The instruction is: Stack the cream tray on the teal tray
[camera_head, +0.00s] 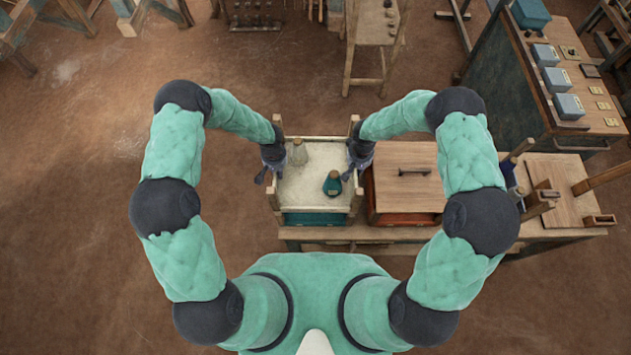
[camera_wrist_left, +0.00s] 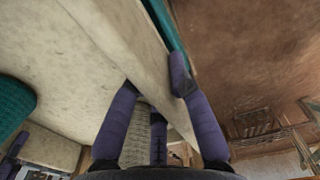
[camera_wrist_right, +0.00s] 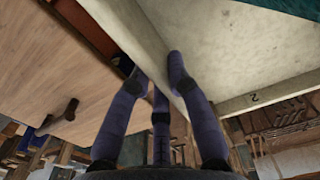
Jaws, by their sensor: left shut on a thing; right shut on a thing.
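The cream tray (camera_head: 308,188) is level between my two arms in the head view. It holds a dark teal bottle (camera_head: 332,184) and a pale bottle (camera_head: 299,152). The teal tray (camera_head: 315,219) shows as a strip below its near edge. Teal also shows beside the cream wall in the left wrist view (camera_wrist_left: 166,28). I cannot tell whether the two trays touch. My left gripper (camera_head: 270,168) is shut on the cream tray's left wall. My right gripper (camera_head: 356,165) is shut on its right wall (camera_wrist_right: 140,45).
A reddish box with a wooden lid (camera_head: 405,178) stands close to the right of the trays. A table with grey boxes (camera_head: 568,106) stands at the upper right. Floor is open on the left.

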